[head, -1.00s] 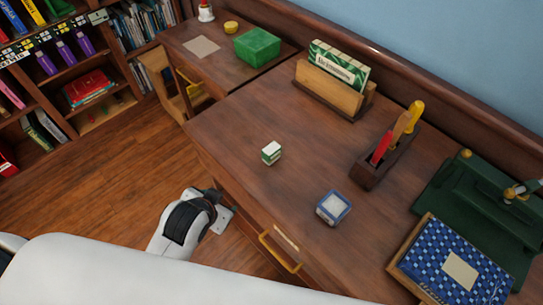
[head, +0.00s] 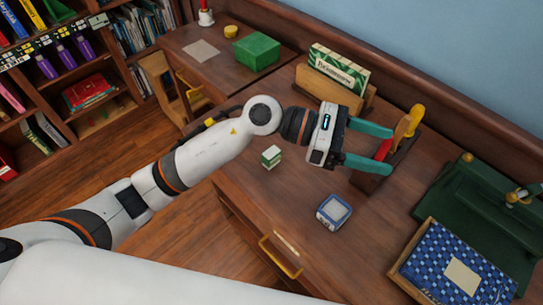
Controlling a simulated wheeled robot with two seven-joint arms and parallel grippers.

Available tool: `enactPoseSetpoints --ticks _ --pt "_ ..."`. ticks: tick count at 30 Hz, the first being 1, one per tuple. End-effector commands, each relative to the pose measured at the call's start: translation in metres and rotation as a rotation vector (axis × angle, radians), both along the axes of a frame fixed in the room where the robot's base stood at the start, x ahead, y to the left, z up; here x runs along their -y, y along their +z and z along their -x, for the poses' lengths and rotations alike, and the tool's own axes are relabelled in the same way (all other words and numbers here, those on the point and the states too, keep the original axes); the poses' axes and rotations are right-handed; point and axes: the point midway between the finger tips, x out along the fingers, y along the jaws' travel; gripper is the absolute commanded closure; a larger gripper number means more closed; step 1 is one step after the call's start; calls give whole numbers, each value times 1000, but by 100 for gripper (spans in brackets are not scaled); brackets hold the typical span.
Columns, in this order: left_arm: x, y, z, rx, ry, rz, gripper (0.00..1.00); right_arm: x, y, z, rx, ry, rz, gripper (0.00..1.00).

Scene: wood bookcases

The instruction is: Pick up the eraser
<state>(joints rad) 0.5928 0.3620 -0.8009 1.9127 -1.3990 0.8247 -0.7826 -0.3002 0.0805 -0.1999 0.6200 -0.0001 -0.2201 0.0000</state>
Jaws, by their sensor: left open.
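A small white and green block (head: 271,157), which looks like the eraser, sits on the wooden desk (head: 255,210) near its left edge. A small blue and white square item (head: 334,211) lies on the desk to its lower right. My left gripper (head: 389,148) reaches over the desk from the left, above and to the right of the block. Its two teal fingers are spread apart with nothing held, and they point right, overlapping the pen holder in the view. Whether they touch the holder I cannot tell. My right gripper is not in view.
A dark pen holder (head: 370,183) with red and yellow tools stands behind my left fingers. A wooden card holder (head: 335,88) is at the back. A dark green desk set (head: 445,205) and blue checkered book (head: 452,268) are at the right. The front middle is clear.

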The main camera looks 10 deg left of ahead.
Motion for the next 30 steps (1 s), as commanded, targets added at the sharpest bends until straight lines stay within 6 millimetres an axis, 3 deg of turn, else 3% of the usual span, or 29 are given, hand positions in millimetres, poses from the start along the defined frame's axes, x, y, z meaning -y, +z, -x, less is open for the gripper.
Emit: enactPoseSetpoints --ticks 4,7,12,15,20,30 --pt "-30 -66 -17 320 -185 -470 32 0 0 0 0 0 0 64" --pt "-76 -97 -42 464 -295 -791 32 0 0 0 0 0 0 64" --pt "-155 -109 -81 562 -419 -1213 32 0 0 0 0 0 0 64" --pt "-183 -105 -93 569 -456 -1351 32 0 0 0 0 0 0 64" --pt "-198 -110 -97 561 -479 -1424 32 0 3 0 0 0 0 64" --pt "-197 -163 -97 562 -477 -1419 32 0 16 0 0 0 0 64"
